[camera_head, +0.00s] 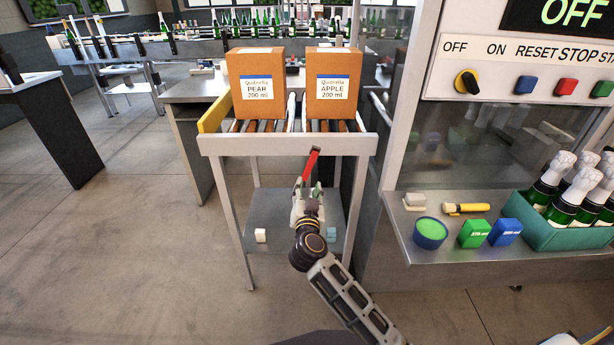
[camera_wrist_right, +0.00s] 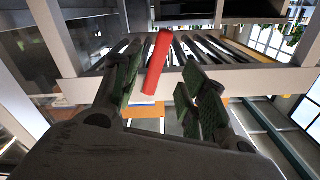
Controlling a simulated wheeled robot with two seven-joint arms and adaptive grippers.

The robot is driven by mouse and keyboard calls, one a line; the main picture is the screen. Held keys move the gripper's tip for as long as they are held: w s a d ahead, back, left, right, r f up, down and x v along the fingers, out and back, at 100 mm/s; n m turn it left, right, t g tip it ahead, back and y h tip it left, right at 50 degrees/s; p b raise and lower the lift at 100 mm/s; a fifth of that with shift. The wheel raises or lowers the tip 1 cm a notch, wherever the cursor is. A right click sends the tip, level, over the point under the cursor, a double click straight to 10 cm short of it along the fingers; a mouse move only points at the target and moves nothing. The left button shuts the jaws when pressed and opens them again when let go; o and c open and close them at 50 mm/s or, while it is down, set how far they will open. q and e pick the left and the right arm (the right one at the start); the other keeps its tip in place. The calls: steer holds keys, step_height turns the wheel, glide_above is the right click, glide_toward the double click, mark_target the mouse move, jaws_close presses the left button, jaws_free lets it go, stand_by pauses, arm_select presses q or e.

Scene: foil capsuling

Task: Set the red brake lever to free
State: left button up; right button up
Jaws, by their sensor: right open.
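The red brake lever (camera_head: 311,165) is on the front of the roller stand, tilted with its upper end leaning right in the head view. In the right wrist view the red lever (camera_wrist_right: 157,64) stands between the two fingers, with space visible beside it. My right gripper (camera_head: 307,188) is open at the lever's lower part, and its fingers (camera_wrist_right: 163,92) show green pads in the wrist view. I cannot tell whether a pad touches the lever. My left gripper is in neither view.
Two cartons, PEAR (camera_head: 257,105) and APPLE (camera_head: 333,105), sit on the stand's rollers. The stand's front rail (camera_head: 240,145) is close to my right gripper. At right, a steel shelf (camera_head: 450,256) holds a green crate of bottles (camera_head: 535,220). Floor at left is clear.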

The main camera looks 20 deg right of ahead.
mark_target(307, 174)
steer(key=x, duration=0.3)
steer(key=shift+w+b, duration=0.15)
steer(key=shift+b, duration=0.25)
steer(key=shift+w+d, duration=0.1)
steer(key=shift+w, duration=0.25)
steer(key=shift+b+x, duration=0.3)
steer(key=shift+x, duration=0.5)
arm_select(q)
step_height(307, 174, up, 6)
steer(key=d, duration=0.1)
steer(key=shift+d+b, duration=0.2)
steer(key=shift+b, duration=0.2)
arm_select(e)
steer(key=shift+x, duration=1.4)
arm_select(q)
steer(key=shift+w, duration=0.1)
arm_select(e)
steer(key=shift+f, duration=0.1)
steer(key=shift+c, duration=0.4)
jaws_close()
